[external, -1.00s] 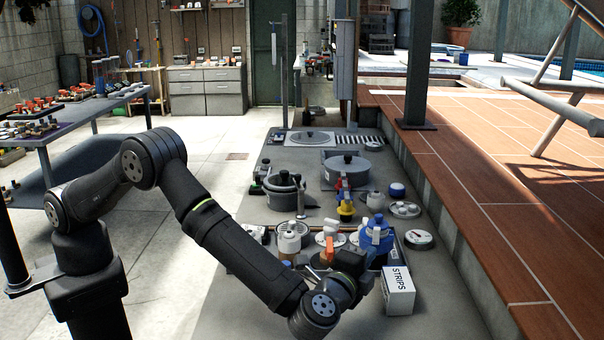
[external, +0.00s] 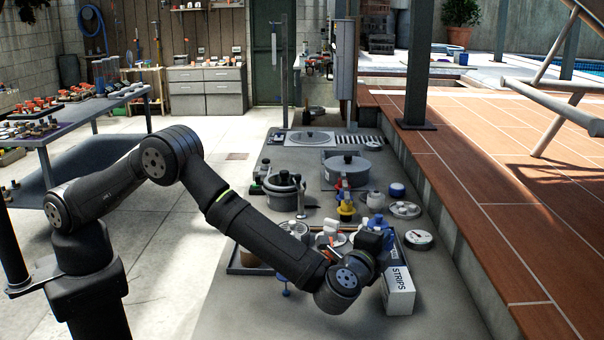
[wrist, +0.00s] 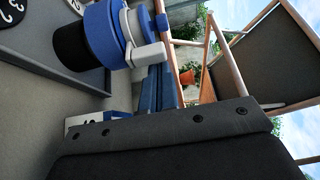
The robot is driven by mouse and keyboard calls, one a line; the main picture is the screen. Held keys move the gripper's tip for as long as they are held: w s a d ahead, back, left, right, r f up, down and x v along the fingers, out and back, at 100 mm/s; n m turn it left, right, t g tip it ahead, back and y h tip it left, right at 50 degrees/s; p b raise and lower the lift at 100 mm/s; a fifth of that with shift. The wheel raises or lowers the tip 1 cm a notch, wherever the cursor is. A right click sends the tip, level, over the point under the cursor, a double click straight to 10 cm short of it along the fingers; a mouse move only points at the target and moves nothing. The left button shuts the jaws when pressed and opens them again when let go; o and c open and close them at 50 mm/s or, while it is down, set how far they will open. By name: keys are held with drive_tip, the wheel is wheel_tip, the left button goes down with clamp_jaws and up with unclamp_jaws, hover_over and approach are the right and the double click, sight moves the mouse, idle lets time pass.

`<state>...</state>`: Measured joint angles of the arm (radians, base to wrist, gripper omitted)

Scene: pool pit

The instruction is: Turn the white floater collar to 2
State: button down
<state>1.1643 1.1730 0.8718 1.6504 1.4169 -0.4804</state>
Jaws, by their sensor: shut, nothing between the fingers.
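A white disc marked 2 (wrist: 74,4), which looks like the white floater collar, is cut off by the top edge of the wrist view. A black disc marked 3 (wrist: 14,11) lies left of it. In the external view a white round top (external: 331,239) shows just behind my forearm; its markings are too small to read. My gripper (external: 367,243) is shut and empty beside a blue item with white parts (external: 387,238), which is large in the wrist view (wrist: 104,32). I cannot tell whether they touch.
A white STRIPS box (external: 399,290) stands right of my wrist. A yellow-based item (external: 346,212), a grey pot (external: 285,188) and a round tin (external: 418,239) stand behind. The dark tray edge (external: 240,270) shows at left. The grey slab in front is clear.

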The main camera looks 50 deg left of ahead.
drive_tip(key=shift+s+a+m+h, duration=0.3)
drive_tip(key=shift+m+h, duration=0.3)
drive_tip(key=shift+h, duration=0.3)
drive_tip(key=shift+s+a+m+h, duration=0.25)
drive_tip(key=shift+a+m+h, duration=0.25)
drive_tip(key=shift+a+h, duration=0.35)
drive_tip(key=shift+s+a+m+h, duration=0.25)
drive_tip(key=shift+a+m+h, duration=0.3)
drive_tip(key=shift+a, duration=0.35)
drive_tip(key=shift+s+a+m+h, duration=0.25)
drive_tip(key=shift+a+m+h, duration=0.2)
drive_tip(key=shift+a+h, duration=0.4)
drive_tip(key=shift+a, duration=0.1)
